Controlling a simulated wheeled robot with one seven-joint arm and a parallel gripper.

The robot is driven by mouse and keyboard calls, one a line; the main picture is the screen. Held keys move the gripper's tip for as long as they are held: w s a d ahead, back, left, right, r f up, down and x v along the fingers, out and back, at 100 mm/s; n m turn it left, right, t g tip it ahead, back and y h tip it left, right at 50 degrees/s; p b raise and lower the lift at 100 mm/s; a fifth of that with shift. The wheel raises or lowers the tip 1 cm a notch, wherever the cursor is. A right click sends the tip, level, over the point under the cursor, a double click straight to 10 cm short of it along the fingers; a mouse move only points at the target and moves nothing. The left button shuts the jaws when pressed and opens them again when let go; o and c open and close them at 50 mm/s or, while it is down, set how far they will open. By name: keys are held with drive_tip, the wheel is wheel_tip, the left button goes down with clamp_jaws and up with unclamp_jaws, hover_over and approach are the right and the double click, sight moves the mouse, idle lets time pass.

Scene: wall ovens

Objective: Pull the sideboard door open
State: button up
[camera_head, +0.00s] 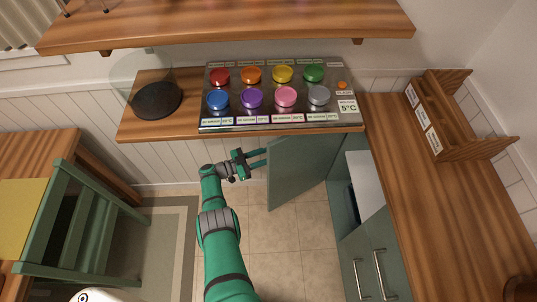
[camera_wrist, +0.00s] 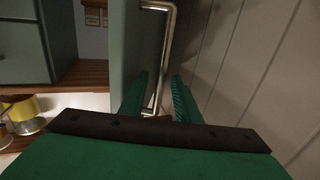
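The green sideboard door (camera_head: 300,168) stands swung well out from the sideboard, leaving the interior at its right exposed. In the wrist view the door (camera_wrist: 128,40) is a green panel at centre left, with a metal bar handle (camera_wrist: 167,45) on its right face. My gripper (camera_head: 257,163) is at the door's left face, low beside the handle. In the wrist view my gripper (camera_wrist: 160,88) has its two green fingers apart, with the handle's lower part showing between them. I cannot tell whether either finger touches it.
A white shelf (camera_head: 366,180) shows inside. A wooden counter (camera_head: 440,220) stands at right, a green chair (camera_head: 75,225) at left. Tiled floor (camera_head: 285,235) below the door is clear.

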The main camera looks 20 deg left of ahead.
drive_tip(key=v, duration=0.7)
drive_tip(key=shift+a, duration=0.15)
drive_tip(key=shift+s, duration=0.1)
idle(0.4)
